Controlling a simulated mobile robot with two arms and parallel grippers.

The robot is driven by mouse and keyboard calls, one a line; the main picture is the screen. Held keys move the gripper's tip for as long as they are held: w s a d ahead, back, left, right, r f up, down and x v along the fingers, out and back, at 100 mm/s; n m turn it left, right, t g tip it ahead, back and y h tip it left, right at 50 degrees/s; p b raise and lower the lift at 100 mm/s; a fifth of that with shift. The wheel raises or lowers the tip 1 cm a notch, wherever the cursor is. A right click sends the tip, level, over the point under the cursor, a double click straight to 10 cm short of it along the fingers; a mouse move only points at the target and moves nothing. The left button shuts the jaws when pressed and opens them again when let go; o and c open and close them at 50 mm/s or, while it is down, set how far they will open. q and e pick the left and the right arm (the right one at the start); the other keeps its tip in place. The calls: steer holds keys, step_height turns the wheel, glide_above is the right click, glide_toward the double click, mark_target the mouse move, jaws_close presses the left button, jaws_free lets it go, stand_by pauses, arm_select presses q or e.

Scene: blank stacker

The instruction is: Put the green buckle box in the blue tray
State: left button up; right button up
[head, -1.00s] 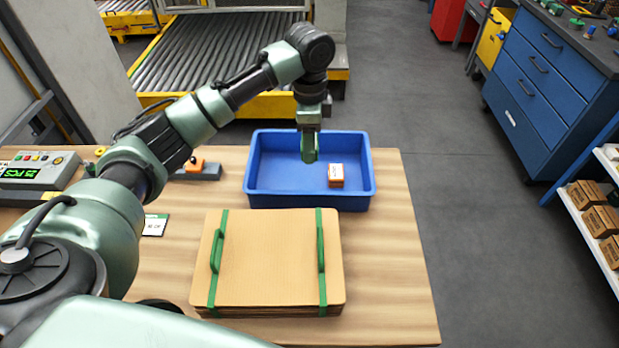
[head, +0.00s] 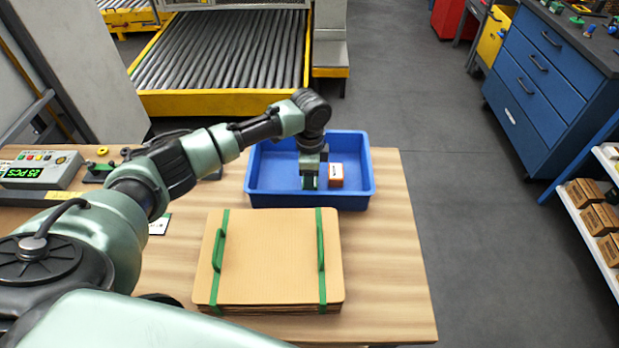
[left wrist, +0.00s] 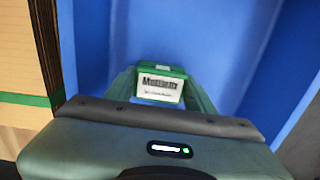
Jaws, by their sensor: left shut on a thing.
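The blue tray (head: 357,201) stands on the wooden table behind the cardboard stack. My left gripper (head: 309,184) points down inside the tray, low near its floor. It is shut on the green buckle box (left wrist: 160,84), which shows between the fingers in the left wrist view with a white printed label. In the head view only a little green shows at the fingertips, so I cannot tell whether the box touches the tray floor. A small orange box (head: 336,175) with a white part sits in the tray just right of the gripper. My right gripper is not in view.
A stack of flat cardboard (head: 268,258) with green straps lies in front of the tray. A grey counter device (head: 40,170) stands at the table's left. The table's right side (head: 395,250) is clear. A roller conveyor (head: 230,55) is behind.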

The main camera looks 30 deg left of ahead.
arm_select(q)
steer(key=o, duration=1.5)
steer(key=shift+f, duration=0.1)
step_height(320, 180, up, 12)
steer(key=shift+r+b, duration=0.2)
steer(key=shift+b, duration=0.4)
